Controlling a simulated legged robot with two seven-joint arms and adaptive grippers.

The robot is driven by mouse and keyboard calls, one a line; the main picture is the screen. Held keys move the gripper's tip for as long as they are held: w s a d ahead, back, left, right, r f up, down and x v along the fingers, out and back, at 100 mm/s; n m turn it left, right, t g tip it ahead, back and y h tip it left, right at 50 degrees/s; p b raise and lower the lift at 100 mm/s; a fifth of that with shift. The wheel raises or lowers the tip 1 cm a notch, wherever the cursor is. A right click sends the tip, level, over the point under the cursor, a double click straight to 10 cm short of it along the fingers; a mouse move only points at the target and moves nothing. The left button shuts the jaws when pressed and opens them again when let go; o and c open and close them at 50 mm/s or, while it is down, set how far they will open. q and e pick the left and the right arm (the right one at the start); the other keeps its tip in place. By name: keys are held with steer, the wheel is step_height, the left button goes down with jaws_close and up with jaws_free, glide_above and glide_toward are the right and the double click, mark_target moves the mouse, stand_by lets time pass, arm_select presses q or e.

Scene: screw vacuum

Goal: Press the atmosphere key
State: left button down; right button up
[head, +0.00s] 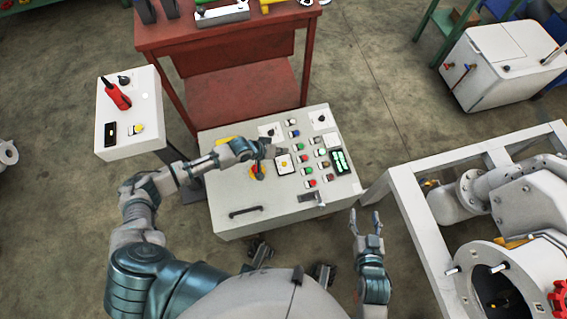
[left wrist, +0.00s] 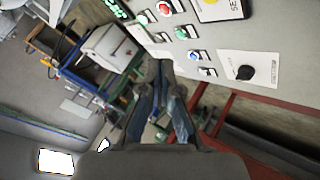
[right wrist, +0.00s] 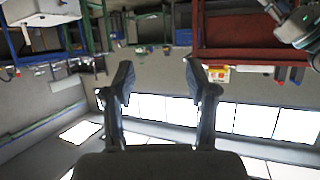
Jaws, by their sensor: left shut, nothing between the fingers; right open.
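A white control panel (head: 238,190) with several coloured buttons, knobs and a green display (head: 341,161) stands in front of me in the head view. I cannot read which key is the atmosphere key. My left gripper (head: 279,149) is over the panel beside the button columns, shut and empty. In the left wrist view its fingers (left wrist: 168,75) show close together, with panel buttons and a black knob (left wrist: 244,73) beyond. My right gripper (head: 367,217) is open and empty, right of the panel's front edge. Its spread fingers also show in the right wrist view (right wrist: 162,85).
A small white box (head: 147,97) with a red handle stands left of the panel. A red workbench (head: 225,88) is behind it. A white frame with pipework (head: 412,205) is on the right, near my right gripper. Bare floor lies between.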

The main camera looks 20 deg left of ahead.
mark_target(283, 164)
arm_select(q)
step_height(283, 164, down, 5)
steer(key=b, duration=0.3)
steer(key=shift+r+b, duration=0.15)
steer(key=shift+b, duration=0.15)
steer(key=f, duration=0.1)
steer(key=f+b, duration=0.2)
steer(key=shift+d+f, duration=0.2)
steer(key=shift+d, duration=0.05)
steer(key=shift+f+b, duration=0.3)
steer(key=shift+a, duration=0.15)
arm_select(e)
step_height(283, 164, up, 14)
steer(key=s+a+m+t+y, duration=0.1)
steer(key=t+y, duration=0.1)
steer(key=t, duration=1)
steer(key=shift+s+f, duration=0.2)
steer(key=shift+w, duration=0.1)
steer(key=shift+d, duration=0.1)
arm_select(q)
steer(key=shift+f, duration=0.1)
arm_select(e)
steer(key=shift+f, duration=0.1)
